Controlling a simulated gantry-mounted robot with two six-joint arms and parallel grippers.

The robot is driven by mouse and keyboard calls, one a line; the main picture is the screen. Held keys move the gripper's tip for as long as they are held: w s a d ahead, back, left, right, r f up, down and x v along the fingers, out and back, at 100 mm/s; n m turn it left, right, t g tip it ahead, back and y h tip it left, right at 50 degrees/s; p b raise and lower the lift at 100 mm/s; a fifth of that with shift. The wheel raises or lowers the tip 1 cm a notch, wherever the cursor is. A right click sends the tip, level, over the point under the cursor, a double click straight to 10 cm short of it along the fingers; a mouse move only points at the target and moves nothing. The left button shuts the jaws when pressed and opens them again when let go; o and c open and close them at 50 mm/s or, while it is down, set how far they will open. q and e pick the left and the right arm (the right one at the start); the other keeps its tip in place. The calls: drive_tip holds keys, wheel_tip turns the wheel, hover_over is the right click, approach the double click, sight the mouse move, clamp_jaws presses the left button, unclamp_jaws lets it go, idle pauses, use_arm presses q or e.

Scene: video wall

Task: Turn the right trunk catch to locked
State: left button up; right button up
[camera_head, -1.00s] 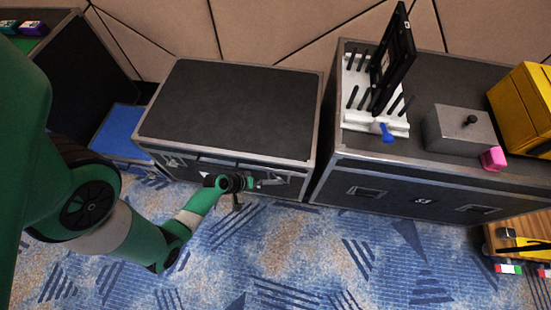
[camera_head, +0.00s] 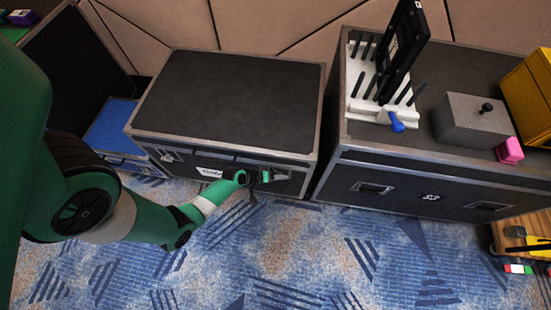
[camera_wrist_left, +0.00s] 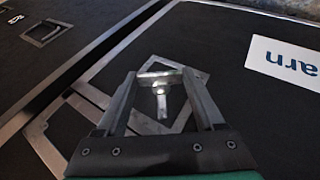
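The trunk (camera_head: 235,95) is a black case with silver edges, its lid down. Its right catch sits in a metal plate on the front face, near the right end, partly hidden by my gripper in the head view. In the left wrist view the right catch (camera_wrist_left: 161,92) is a small silver T-shaped piece. My left gripper (camera_head: 268,176) is at this catch. In the left wrist view, the left gripper (camera_wrist_left: 158,82) has its fingers apart, one on each side of the catch; I cannot tell whether they touch it. My right gripper is not in view.
A white label (camera_head: 209,173) is on the trunk's front. A second black case (camera_head: 420,180) stands close on the right, carrying a white rack (camera_head: 376,113), a grey box (camera_head: 470,122) and a pink block (camera_head: 510,150). A blue case (camera_head: 112,130) stands left. Carpet in front is clear.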

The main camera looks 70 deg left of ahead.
use_arm(q)
drive_tip(key=c, duration=0.6)
drive_tip(key=shift+r+p, duration=0.25)
drive_tip(key=shift+p, duration=0.35)
drive_tip(key=g+p, duration=0.1)
drive_tip(key=p, duration=0.1)
drive_tip(key=g+p, duration=0.1)
drive_tip(key=p, duration=0.1)
drive_tip(key=shift+w+d+r+m+y, duration=0.1)
drive_tip(key=shift+w+r+m+y, duration=0.1)
drive_tip(key=shift+w+m+y, duration=0.15)
drive_tip(key=shift+f+g+y, duration=0.15)
drive_tip(key=shift+g+y, duration=0.2)
drive_tip(key=shift+g, duration=0.35)
drive_tip(key=shift+d+f+m+g+y+b, duration=0.15)
drive_tip(key=shift+m+g+y+b, duration=0.35)
drive_tip(key=shift+g, duration=0.7)
